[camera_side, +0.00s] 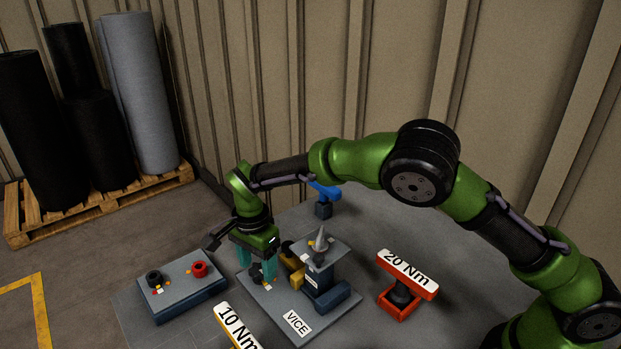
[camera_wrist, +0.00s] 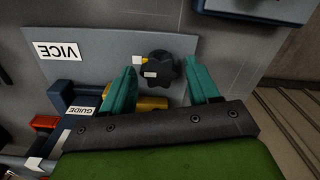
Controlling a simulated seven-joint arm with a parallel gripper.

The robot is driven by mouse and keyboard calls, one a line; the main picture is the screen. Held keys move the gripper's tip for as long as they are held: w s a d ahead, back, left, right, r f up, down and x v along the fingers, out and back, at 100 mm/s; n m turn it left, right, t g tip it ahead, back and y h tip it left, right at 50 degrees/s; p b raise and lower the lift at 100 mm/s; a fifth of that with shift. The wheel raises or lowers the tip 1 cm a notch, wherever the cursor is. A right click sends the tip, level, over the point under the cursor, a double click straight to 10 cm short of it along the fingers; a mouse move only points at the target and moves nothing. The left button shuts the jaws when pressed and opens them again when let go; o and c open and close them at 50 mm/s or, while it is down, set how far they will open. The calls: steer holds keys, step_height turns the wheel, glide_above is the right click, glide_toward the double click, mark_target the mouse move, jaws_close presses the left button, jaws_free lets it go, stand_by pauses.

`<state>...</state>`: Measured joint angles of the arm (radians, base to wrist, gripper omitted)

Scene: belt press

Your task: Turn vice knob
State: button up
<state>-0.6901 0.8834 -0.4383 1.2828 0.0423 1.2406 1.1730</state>
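The vice stands on a grey plate labelled VICE (camera_side: 297,322), which also shows in the wrist view (camera_wrist: 110,42). The vice knob (camera_wrist: 160,70) is black and lobed, with a small pale mark, beside the yellow vice part (camera_wrist: 150,103). In the side view a dark knob (camera_side: 258,273) shows low at my fingertips, partly covered by them. My gripper (camera_side: 257,268) points down with its teal fingers apart. In the wrist view my gripper (camera_wrist: 163,63) has one finger on each side of the knob, with gaps visible. Whether the fingertips reach down to the knob's height is unclear.
A control box (camera_side: 183,295) with a black and a red knob is left of my gripper. A 10 Nm tool (camera_side: 236,325) stands in front, a red 20 Nm tool (camera_side: 408,268) right, and a blue tool (camera_side: 325,192) behind. The vice body (camera_side: 320,285) is close right.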

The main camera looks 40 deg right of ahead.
mark_target(257, 268)
steer(key=shift+o, duration=0.6)
steer(key=shift+f, duration=0.1)
step_height(257, 268, up, 17)
steer(key=s+d+r+n+t+y, duration=0.1)
steer(key=s+d+r+n+t, duration=0.1)
steer(key=s+d+n, duration=0.3)
steer(key=s+d+r+n+t+y, duration=0.1)
steer(key=s+d+n+t, duration=0.4)
steer(key=s+d, duration=0.8)
steer(key=s+r+n, duration=0.1)
steer(key=s, duration=0.5)
steer(key=shift+s+d+r, duration=0.15)
steer(key=shift+s+d, duration=0.05)
steer(key=shift+d, duration=0.2)
